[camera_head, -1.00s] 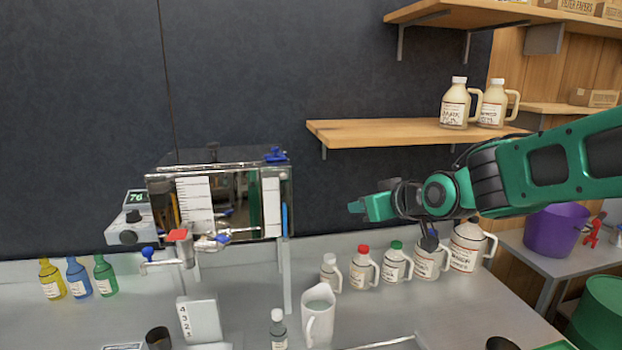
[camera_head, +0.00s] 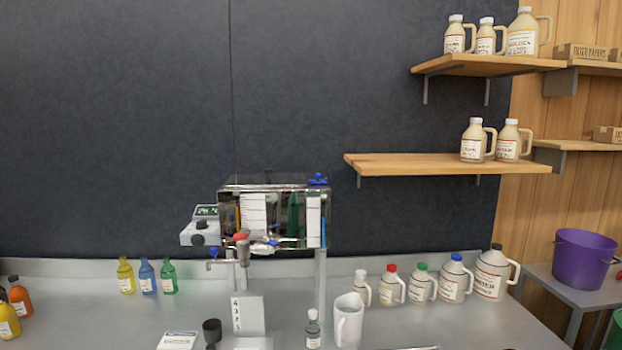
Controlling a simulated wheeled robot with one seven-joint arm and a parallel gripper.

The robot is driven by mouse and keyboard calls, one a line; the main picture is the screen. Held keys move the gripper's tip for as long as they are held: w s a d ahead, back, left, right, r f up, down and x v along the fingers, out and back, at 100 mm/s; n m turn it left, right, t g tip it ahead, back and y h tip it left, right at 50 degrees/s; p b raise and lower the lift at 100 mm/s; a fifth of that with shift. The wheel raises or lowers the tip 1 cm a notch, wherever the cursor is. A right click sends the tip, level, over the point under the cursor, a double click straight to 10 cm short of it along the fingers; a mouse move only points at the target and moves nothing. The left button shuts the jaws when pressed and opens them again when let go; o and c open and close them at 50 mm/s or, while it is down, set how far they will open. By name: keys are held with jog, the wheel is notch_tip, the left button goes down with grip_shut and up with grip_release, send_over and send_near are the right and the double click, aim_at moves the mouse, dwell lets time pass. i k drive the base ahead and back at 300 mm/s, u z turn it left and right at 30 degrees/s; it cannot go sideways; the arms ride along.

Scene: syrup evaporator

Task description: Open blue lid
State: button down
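A jug with a blue lid (camera_head: 456,257) stands on the metal counter in a row of jugs, second from the right. The blue lid sits on top of its neck. The jug's cream body (camera_head: 453,285) has a label and a handle on its right side. It stands upright between a green-capped jug (camera_head: 421,287) and a larger black-capped jug (camera_head: 492,275). My gripper is out of view, so its position and its opening are hidden.
A metal evaporator (camera_head: 270,192) with a blue knob (camera_head: 318,180) on top stands left of the jugs. A white pitcher (camera_head: 349,320) stands in front of the row. A wooden shelf (camera_head: 440,165) hangs above. A purple bucket (camera_head: 583,259) is at right.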

aim_at(317, 181)
jog(key=k, duration=1)
jog(key=u, duration=0.65)
jog(key=i, duration=1.95)
jog(key=z, duration=0.5)
